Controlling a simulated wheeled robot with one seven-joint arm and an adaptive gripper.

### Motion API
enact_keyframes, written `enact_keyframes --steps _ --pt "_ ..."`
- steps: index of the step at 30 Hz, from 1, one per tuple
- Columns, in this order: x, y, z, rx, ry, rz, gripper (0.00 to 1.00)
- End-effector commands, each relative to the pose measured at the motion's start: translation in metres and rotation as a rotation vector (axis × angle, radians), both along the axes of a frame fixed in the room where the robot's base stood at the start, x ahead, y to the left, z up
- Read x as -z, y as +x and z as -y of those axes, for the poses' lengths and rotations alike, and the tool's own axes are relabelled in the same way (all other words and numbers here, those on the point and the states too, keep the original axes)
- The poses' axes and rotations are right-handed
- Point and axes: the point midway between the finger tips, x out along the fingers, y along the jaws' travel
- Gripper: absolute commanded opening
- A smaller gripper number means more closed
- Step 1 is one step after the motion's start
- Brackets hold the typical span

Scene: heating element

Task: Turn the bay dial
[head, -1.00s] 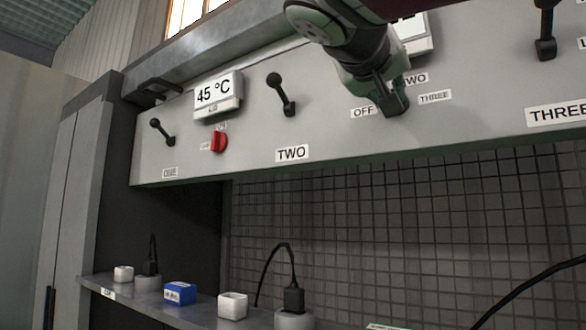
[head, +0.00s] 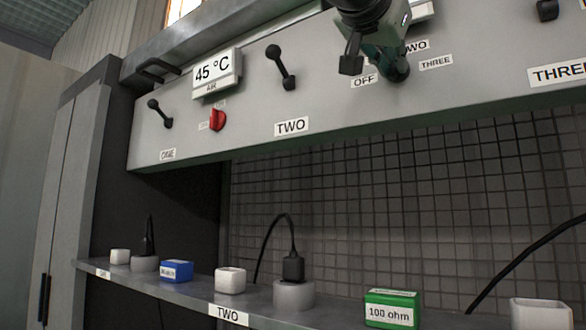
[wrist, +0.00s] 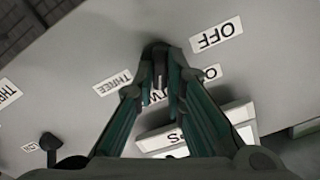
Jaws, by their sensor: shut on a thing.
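The bay dial is mostly hidden behind my gripper (head: 374,64) in the head view. It sits on the grey sloped panel among the labels OFF (head: 364,80), TWO (head: 416,46) and THREE (head: 436,62). In the wrist view a dark rounded piece, which looks like the dial (wrist: 157,50), lies at the tips of my gripper (wrist: 158,75). My gripper is shut on it, one finger on each side. In the wrist view OFF (wrist: 216,35) is right of the tips and THREE (wrist: 112,84) is left. Which label the dial points to cannot be told.
A red knob (head: 217,120) sits under the 45 °C display (head: 217,72) at left. Black levers (head: 281,67) stick out of the panel. Below, a shelf (head: 180,293) holds white blocks, a blue block (head: 176,271), a green 100 ohm block (head: 392,309) and plugs with cables.

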Motion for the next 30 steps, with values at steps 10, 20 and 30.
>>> enact_keyframes --steps 10,20,30 --pt "0.0009 0.0002 -0.0001 -0.001 0.041 0.026 0.0" --pt "0.0009 0.0001 -0.0001 -0.001 0.04 0.025 0.18" --pt "0.0004 -0.0002 -0.0001 0.0 0.039 0.027 0.32"
